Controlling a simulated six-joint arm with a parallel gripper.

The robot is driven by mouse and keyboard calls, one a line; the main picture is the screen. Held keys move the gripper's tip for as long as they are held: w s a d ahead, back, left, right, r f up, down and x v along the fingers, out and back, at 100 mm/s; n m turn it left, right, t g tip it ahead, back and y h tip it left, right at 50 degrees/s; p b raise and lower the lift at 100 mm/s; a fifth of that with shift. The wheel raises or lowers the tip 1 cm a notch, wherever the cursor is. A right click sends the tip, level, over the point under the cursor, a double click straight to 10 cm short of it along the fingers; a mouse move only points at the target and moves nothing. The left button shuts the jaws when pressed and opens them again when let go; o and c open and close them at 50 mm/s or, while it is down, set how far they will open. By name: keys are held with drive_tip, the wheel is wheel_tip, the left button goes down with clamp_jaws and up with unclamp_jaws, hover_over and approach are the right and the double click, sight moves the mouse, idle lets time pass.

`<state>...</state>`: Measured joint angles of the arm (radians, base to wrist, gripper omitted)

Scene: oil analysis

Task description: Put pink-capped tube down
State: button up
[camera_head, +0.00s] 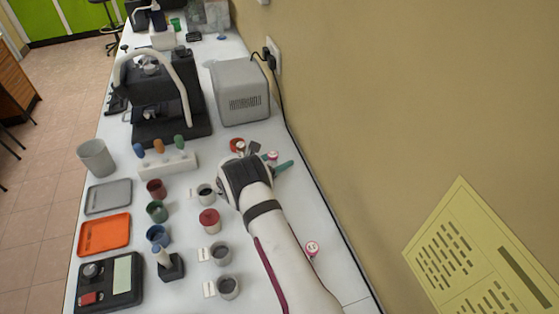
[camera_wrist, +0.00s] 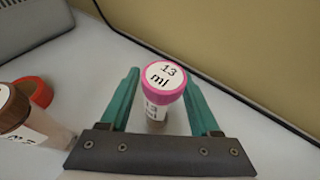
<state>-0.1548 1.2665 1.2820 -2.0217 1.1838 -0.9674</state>
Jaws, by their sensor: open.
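The pink-capped tube (camera_wrist: 165,82) stands upright in the wrist view, its white cap label reading "13 ml". It appears to rest on the white bench. My gripper (camera_wrist: 162,84) is open, with one green finger on each side of the tube and visible gaps between. In the head view my gripper (camera_head: 272,160) is at the back right of the bench near the wall, with a small part of the tube's cap (camera_head: 273,155) showing by the fingers.
A brown-capped container (camera_wrist: 14,112) and a red cap or ring (camera_wrist: 35,91) lie close left of my gripper in the wrist view. A grey box (camera_head: 241,92) is behind; several cups and a white rack (camera_head: 168,164) are left.

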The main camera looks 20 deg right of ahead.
sight(270, 161)
drive_tip(key=shift+s+a+r, duration=0.35)
drive_tip(key=shift+a+r, duration=0.25)
drive_tip(key=shift+r, duration=0.05)
drive_tip(key=shift+s+a+r, duration=0.35)
drive_tip(key=shift+a+r, duration=0.2)
drive_tip(key=shift+r, duration=0.05)
wheel_tip(270, 161, up, 6)
drive_tip(key=shift+f, duration=0.2)
drive_tip(key=s+d+r+m+g+y, duration=0.1)
drive_tip(key=s+r+m+g, duration=0.1)
drive_tip(key=s+r+m, duration=0.4)
drive_tip(key=s+d+r+m+g+y, duration=0.1)
drive_tip(key=s+m+g, duration=0.25)
drive_tip(key=s, duration=0.45)
drive_tip(key=s+d+r+m+g+y, duration=0.1)
drive_tip(key=s+r+m+g, duration=0.1)
drive_tip(key=s+r+m, duration=0.35)
drive_tip(key=s+a+m+y, duration=0.5)
drive_tip(key=s+a+m, duration=0.2)
drive_tip(key=s, duration=0.5)
drive_tip(key=s+a+m+y, duration=0.5)
drive_tip(key=s+a+m, duration=0.2)
drive_tip(key=s, duration=0.6)
drive_tip(key=shift+f+m, duration=0.4)
drive_tip(key=shift+m, duration=0.3)
drive_tip(key=shift+w, duration=0.1)
